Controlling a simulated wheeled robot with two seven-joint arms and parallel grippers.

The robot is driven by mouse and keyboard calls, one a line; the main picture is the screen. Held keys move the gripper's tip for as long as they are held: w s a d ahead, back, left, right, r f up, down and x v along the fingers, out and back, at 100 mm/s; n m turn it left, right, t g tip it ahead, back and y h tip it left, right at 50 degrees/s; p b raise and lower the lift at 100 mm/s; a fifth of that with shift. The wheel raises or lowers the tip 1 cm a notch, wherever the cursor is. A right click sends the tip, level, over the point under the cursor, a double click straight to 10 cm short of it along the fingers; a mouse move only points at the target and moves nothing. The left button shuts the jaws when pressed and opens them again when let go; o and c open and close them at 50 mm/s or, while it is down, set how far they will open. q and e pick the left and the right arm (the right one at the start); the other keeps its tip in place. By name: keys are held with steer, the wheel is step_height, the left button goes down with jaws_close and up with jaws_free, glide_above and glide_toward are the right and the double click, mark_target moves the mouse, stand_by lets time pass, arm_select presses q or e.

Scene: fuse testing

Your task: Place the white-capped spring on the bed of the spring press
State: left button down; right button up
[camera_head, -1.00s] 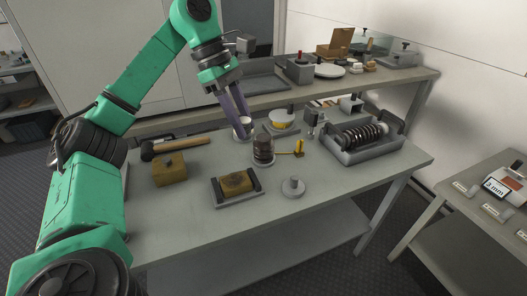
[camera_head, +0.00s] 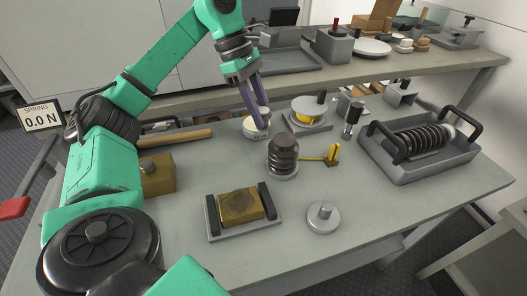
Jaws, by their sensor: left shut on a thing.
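My left gripper (camera_head: 256,107) points down at the back middle of the table. It is shut on a small, round, white-topped piece, which I take for the white-capped spring (camera_head: 257,130). Its coils cannot be made out, nor whether it touches the table. A sign reading "SPRING 0.0 N" (camera_head: 40,117) stands at the left edge, with a red handle (camera_head: 14,208) below it. These seem to belong to the spring press; its bed is not clearly visible behind my left arm. My right gripper is not in view.
Close by are a dark stack of discs (camera_head: 282,157), a yellow pointer piece (camera_head: 332,155) and a round unit with a yellow band (camera_head: 307,112). A brown block in a holder (camera_head: 240,206), a grey knobbed disc (camera_head: 323,217) and a tray with a large spring (camera_head: 418,160) also occupy the table (camera_head: 400,225).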

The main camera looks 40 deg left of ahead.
arm_select(q)
step_height(320, 180, down, 8)
steer(key=shift+b, duration=0.75)
steer(key=shift+f, duration=0.3)
steer(key=shift+r, duration=0.1)
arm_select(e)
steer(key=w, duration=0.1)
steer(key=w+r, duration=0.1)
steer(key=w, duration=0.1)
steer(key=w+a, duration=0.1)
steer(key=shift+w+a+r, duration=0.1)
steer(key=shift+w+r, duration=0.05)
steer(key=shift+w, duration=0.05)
arm_select(q)
steer(key=shift+f, duration=0.2)
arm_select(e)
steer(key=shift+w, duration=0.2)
arm_select(q)
steer(key=c, duration=0.6)
jaws_free()
steer(key=shift+r, duration=0.1)
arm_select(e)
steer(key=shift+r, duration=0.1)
